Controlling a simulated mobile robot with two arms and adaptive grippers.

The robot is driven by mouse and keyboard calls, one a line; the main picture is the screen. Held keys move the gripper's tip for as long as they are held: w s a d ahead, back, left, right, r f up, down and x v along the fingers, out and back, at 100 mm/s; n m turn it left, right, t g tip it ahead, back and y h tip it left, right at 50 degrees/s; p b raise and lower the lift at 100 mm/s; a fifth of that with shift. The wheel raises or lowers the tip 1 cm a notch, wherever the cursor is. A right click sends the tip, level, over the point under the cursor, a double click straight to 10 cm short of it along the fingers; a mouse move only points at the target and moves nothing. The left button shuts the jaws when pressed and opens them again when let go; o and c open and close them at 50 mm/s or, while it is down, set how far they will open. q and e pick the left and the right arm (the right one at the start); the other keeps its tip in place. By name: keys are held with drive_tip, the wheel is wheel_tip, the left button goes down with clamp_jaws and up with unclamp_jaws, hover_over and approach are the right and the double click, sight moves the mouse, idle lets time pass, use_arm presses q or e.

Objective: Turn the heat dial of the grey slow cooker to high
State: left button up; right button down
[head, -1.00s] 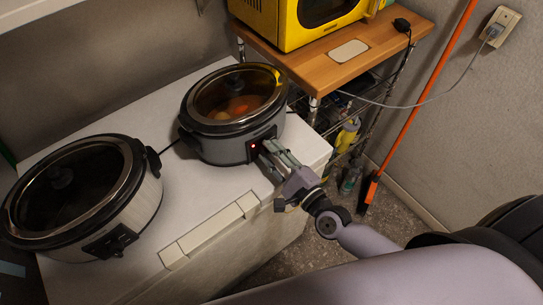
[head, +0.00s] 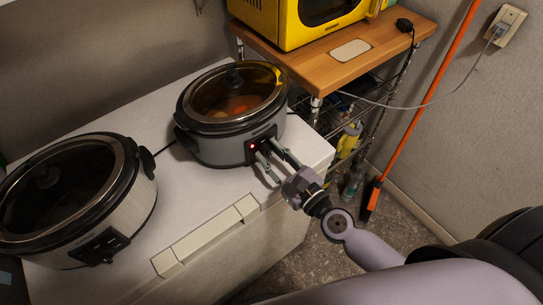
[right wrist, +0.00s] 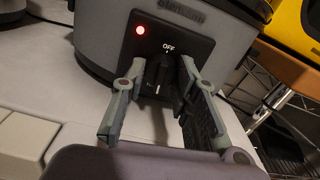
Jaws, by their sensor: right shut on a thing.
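The grey slow cooker (head: 215,150) stands on the white appliance top, its black-rimmed glass lid on and orange food inside. Its black control panel (right wrist: 205,40) has a lit red light and an OFF label above the heat dial (right wrist: 157,76). My right gripper (head: 266,153) reaches the panel from the front right. In the right wrist view its fingers (right wrist: 162,70) are on either side of the dial, shut on it. A pale mark shows low on the dial; the other setting labels are hidden or too dark to read. My left gripper is out of view.
A second, white slow cooker (head: 140,205) with a black lid rim stands at the left. A wooden-topped wire rack (head: 385,48) with a yellow microwave (head: 265,22) is behind to the right. An orange-handled broom (head: 430,100) leans beyond it.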

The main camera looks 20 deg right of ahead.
drive_tip(key=shift+m, duration=0.6)
drive_tip(key=c, duration=1.2)
unclamp_jaws()
drive_tip(key=v, duration=1.2)
